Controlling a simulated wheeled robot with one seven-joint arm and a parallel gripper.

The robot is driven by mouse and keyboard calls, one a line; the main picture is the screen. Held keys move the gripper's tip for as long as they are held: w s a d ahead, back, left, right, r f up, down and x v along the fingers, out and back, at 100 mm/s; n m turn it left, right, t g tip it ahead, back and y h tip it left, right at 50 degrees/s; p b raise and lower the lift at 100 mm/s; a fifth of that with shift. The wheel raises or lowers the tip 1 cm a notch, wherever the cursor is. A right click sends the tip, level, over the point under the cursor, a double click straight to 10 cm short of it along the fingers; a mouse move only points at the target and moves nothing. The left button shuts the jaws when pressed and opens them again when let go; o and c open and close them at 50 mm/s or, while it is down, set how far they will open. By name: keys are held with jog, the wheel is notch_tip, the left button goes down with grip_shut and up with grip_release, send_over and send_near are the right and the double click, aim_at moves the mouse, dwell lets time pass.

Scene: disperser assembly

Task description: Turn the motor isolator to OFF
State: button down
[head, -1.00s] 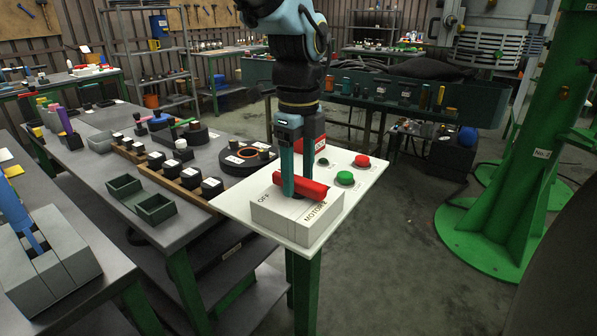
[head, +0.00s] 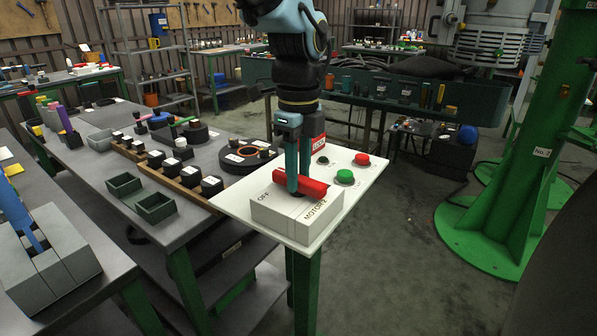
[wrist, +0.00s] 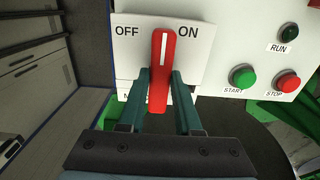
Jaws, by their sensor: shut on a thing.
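The motor isolator is a white box (head: 298,218) marked OFF and MOTOR 2, with a red bar handle (head: 313,188) on top. In the wrist view, the red handle (wrist: 161,62) stands almost upright, its white line pointing between the OFF and ON labels. My gripper (head: 298,186) reaches down onto the handle from above. In the wrist view, its two teal fingers (wrist: 161,78) lie one on each side of the handle and are shut on it. Part of the lettering below the handle is hidden by the fingers.
The white panel (head: 366,182) also carries a green START button (head: 345,176), a red STOP button (head: 362,159) and a dark RUN lamp (wrist: 289,32). A grey table with small bins (head: 155,207) and black parts stands left. Open floor lies right of the panel.

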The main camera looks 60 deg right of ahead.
jog(key=shift+n, duration=0.3)
jog(key=n+p, duration=0.1)
jog(key=n, duration=0.2)
jog(key=shift+r+n, duration=0.1)
jog(key=shift+n, duration=0.2)
jog(key=n+p, duration=0.1)
jog(key=n, duration=0.3)
jog(key=shift+n, duration=0.3)
jog(key=n, duration=0.4)
jog(key=shift+p, duration=0.3)
jog(key=n, duration=0.5)
jog(key=c, duration=0.6)
grip_release()
